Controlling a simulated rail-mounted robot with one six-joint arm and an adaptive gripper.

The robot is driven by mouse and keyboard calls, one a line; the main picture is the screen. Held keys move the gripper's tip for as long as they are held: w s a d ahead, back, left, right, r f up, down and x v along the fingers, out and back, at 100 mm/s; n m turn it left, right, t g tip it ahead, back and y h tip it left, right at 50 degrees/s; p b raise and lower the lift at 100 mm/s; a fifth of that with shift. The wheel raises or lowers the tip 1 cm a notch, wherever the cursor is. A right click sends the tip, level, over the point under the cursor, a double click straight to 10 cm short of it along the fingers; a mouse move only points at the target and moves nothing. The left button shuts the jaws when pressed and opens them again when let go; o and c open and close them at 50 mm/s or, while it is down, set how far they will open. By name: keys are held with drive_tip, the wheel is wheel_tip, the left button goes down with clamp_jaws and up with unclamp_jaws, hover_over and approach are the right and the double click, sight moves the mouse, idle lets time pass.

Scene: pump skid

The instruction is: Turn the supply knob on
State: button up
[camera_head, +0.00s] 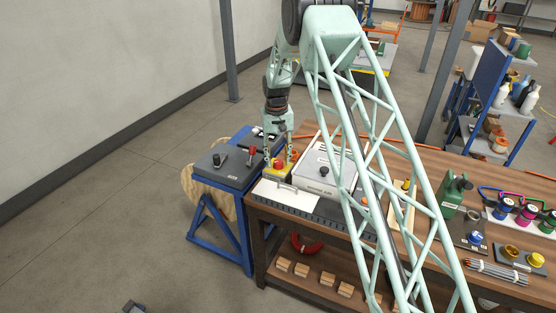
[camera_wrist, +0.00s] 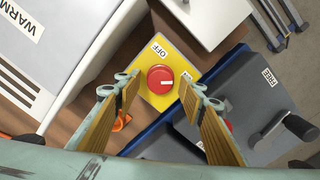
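The supply knob (camera_wrist: 160,79) is a round red knob with a short white mark pointing to the right in the wrist view. It sits on a yellow box (camera_wrist: 152,98) with a white OFF label (camera_wrist: 160,50) above the knob in that view. The knob also shows in the head view (camera_head: 278,163), on its yellow box at the left end of the wooden bench. My gripper (camera_wrist: 159,88) is open, with one finger on each side of the knob and visible gaps between. In the head view my gripper (camera_head: 280,149) hangs just over the knob; its exact height is unclear.
A white case (camera_head: 323,166) stands right of the yellow box; its WARM-labelled side (camera_wrist: 62,40) is close in the wrist view. A blue stand (camera_head: 225,175) with levers, one labelled FREE (camera_wrist: 270,77), adjoins the bench on the left. Bottles and tools occupy the bench's right.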

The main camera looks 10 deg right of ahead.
sight(278, 162)
wheel_tip(278, 162, up, 12)
drive_tip(key=shift+a, duration=0.15)
idle(0.7)
drive_tip(key=s+r+t, duration=0.1)
drive_tip(key=s+r, duration=1.3)
drive_tip(key=r, duration=0.5)
drive_tip(key=s+r+t+b, duration=0.1)
drive_tip(key=s+r, duration=0.4)
drive_tip(key=s, duration=0.4)
drive_tip(key=s+r, duration=0.6)
drive_tip(key=s, duration=0.3)
drive_tip(key=s+f+t+b, duration=0.1)
drive_tip(key=s+f+t, duration=0.1)
drive_tip(key=s, duration=3.4)
drive_tip(key=shift+s+n+b, duration=0.15)
drive_tip(key=shift+n+b, duration=0.15)
